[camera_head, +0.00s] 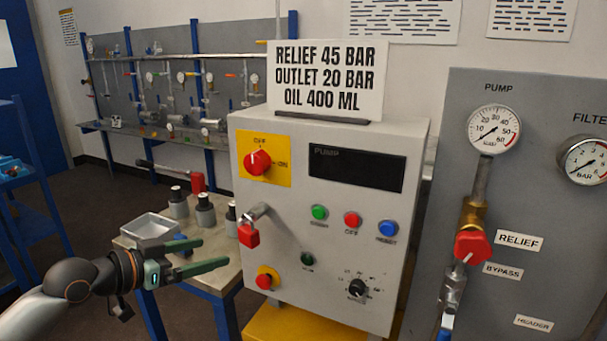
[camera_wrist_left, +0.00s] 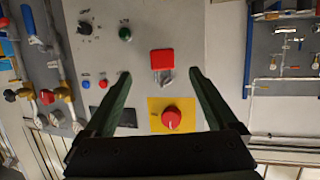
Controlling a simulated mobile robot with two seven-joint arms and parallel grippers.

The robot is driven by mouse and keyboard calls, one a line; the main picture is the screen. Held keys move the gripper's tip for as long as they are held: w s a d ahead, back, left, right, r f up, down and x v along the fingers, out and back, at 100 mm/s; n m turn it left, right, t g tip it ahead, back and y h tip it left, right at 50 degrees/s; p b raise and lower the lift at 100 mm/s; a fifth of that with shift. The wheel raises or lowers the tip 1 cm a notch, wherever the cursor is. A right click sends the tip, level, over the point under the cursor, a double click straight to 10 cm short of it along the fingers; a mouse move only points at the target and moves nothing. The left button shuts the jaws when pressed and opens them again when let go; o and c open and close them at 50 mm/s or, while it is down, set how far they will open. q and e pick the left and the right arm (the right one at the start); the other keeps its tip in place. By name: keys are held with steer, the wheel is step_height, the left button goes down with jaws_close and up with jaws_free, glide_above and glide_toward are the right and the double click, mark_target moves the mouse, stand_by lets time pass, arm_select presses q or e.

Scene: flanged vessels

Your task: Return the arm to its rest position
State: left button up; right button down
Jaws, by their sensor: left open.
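My left gripper (camera_head: 206,257) comes in from the left in the head view. Its two green fingers are spread apart and empty, in front of the left side of the grey control box (camera_head: 330,235). In the left wrist view the open fingers (camera_wrist_left: 160,80) frame the box's front panel. A red padlock (camera_head: 249,236) hangs on the panel near the fingertips, apart from them. It also shows in the left wrist view (camera_wrist_left: 162,60). The red knob on its yellow plate (camera_head: 257,162) sits above it. My right gripper shows in neither view.
A small bench (camera_head: 185,265) with a metal tray (camera_head: 149,228) and several dark-topped cylinders stands behind my left gripper. A blue frame (camera_head: 25,190) is at the far left. A grey gauge panel (camera_head: 555,230) with a red relief knob (camera_head: 472,245) stands at the right.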

arm_select(q)
steer(key=s+d+f+n+y+p, duration=0.1)
steer(key=s+d+f+n+p, duration=0.15)
steer(key=f, duration=1.05)
steer(key=s+d+f+n+g+y+p, duration=0.1)
steer(key=s+d+f+y, duration=0.1)
steer(key=s+f, duration=0.8)
steer(key=s+d+f+n+g+y+p, duration=0.1)
steer(key=s+d+f+y, duration=0.1)
steer(key=s+f, duration=0.8)
steer(key=s, duration=0.4)
steer(key=shift+d+g+y, duration=0.25)
steer(key=shift+g+y, duration=0.05)
steer(key=shift+f, duration=0.1)
